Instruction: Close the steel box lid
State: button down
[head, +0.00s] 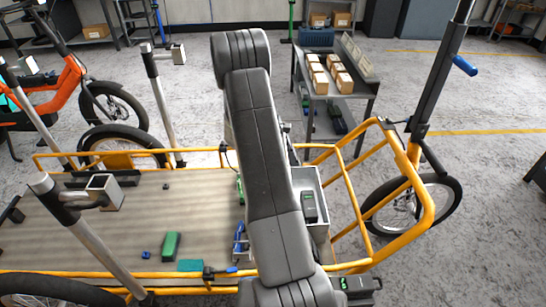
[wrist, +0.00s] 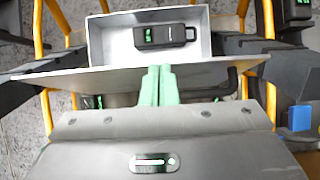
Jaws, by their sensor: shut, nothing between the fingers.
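The steel box (head: 322,233) stands at the right end of the cargo bed, partly hidden by my arm in the head view. In the wrist view the steel box (wrist: 97,44) is open at the top of the picture, and a black device with a green light (wrist: 165,36) lies inside. Its lid (wrist: 90,75) shows as a thin, pale plate, nearly edge-on, along the near side of the opening. My gripper (wrist: 158,70) has its green fingers together and empty, with the tips at the lid; whether they touch it I cannot tell. The head view hides the gripper behind my arm.
Yellow bike rails (head: 330,152) surround the bed and box. Green blocks (head: 171,246) and small blue parts lie on the wooden bed (head: 100,215). A grey cart with cardboard boxes (head: 338,80) stands behind.

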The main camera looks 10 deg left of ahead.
jog(key=w+d+f+g+y+p, duration=0.15)
jog(key=d+f+y+p, duration=0.35)
jog(key=d, duration=0.6)
jog(key=w+d+f+y+b, duration=0.1)
jog(key=d+f+y+b, duration=0.1)
jog(key=d+f+b, duration=0.2)
jog(key=w+d+f+y+b, duration=0.1)
jog(key=d+f+y+b, duration=0.2)
jog(key=f+b, duration=0.8)
jog(key=shift+w+d+y+b, duration=0.3)
jog(key=shift+d+b, duration=0.55)
jog(key=shift+b, duration=0.3)
jog(key=shift+f+g, duration=0.1)
jog(key=shift+g, duration=0.25)
